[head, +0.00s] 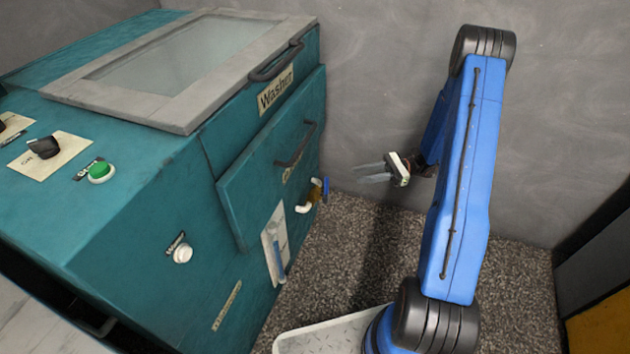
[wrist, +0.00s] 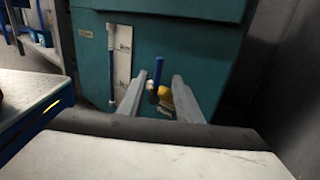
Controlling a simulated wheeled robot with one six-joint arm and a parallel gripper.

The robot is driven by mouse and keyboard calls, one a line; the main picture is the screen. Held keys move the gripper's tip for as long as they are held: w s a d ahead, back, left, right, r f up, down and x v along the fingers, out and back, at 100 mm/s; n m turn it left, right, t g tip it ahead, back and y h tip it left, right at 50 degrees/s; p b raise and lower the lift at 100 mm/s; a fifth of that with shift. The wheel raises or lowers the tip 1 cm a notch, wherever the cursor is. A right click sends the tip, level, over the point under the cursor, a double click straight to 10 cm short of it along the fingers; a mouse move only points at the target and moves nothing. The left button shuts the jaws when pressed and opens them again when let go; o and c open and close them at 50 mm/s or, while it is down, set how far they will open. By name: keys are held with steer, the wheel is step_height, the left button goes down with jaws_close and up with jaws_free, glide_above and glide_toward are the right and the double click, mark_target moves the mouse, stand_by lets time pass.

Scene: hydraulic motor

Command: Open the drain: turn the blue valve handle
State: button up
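The drain valve (head: 315,193) sticks out low on the right end of the teal washer. It has a brass-yellow body, a white spout (head: 302,209) and a blue handle (head: 326,188). In the wrist view the blue handle (wrist: 155,80) stands roughly upright, with the yellow valve body (wrist: 166,97) beside it. My gripper (head: 361,173) is to the right of the valve in the head view, its fingers pointing toward the washer. Its two fingers are apart with nothing held, and a gap separates them from the handle. In the wrist view the handle appears between the fingertips (wrist: 159,77).
The teal washer (head: 190,200) fills the left, with a dark front handle (head: 296,146) above the valve. A gauge with a blue tube (head: 279,250) is left of the valve. A grey wall (head: 370,70) stands behind. The speckled floor around the gripper looks clear.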

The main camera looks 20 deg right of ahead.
mark_target(326, 190)
steer(key=a, duration=1.7)
steer(key=shift+w+a, duration=0.1)
steer(key=shift+w, duration=0.2)
jaws_close()
